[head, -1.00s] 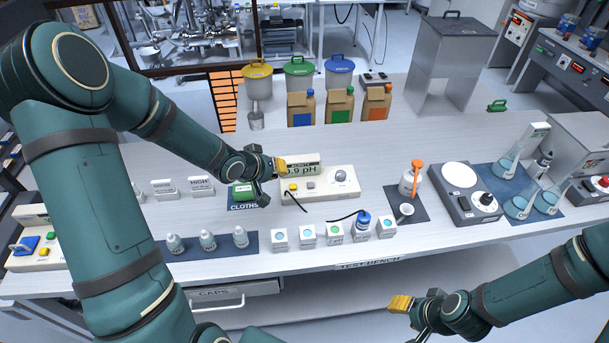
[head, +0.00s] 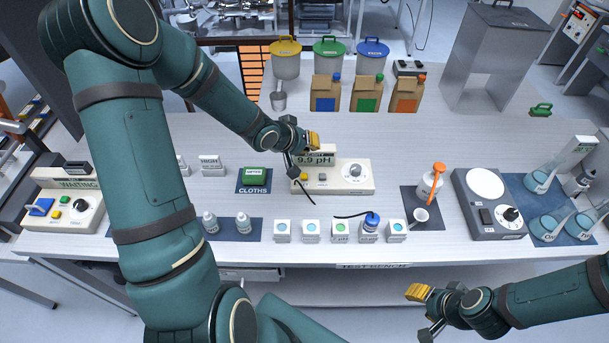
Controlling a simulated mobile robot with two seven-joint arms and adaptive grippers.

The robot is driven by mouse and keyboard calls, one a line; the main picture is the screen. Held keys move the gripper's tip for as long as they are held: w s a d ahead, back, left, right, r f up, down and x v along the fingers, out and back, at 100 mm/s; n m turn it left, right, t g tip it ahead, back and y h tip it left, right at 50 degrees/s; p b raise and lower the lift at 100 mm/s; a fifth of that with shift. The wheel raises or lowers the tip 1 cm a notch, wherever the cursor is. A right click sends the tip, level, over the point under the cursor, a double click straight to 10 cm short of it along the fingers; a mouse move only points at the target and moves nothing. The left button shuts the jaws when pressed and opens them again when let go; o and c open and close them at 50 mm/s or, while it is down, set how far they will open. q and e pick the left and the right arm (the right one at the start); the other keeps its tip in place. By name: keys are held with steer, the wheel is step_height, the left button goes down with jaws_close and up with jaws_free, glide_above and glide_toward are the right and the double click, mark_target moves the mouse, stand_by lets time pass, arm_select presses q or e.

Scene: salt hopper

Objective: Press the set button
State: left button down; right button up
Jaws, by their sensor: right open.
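The cream pH meter (head: 338,188) on the bench has a display reading "9.9 pH" (head: 313,160), a yellow button (head: 304,177), a grey button (head: 322,177) and a grey knob (head: 355,170). I cannot read which button is labelled set. My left gripper (head: 303,151) is over the display's left end, above and behind the yellow button in the picture. Its fingers look apart and empty; it hides part of the meter's back left. My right gripper (head: 424,311) is open and empty in front of the bench, low in the view.
A green cloth pack (head: 254,176) lies left of the meter. Small labelled jars (head: 311,231) stand in front; a scale (head: 488,200) is to the right.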

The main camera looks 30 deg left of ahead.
mark_target(304, 177)
arm_select(q)
step_height(304, 177, down, 8)
steer(key=b, duration=0.7)
steer(key=shift+b, duration=0.3)
steer(key=shift+f, duration=0.3)
steer(key=shift+f+b, duration=0.1)
steer(key=shift+b, duration=0.2)
stand_by(0.4)
steer(key=shift+f, duration=0.3)
steer(key=shift+f+b, duration=0.45)
steer(key=shift+f, duration=0.1)
stand_by(0.8)
steer(key=shift+r, duration=0.1)
steer(key=shift+r+p, duration=0.9)
steer(key=shift+p, duration=0.15)
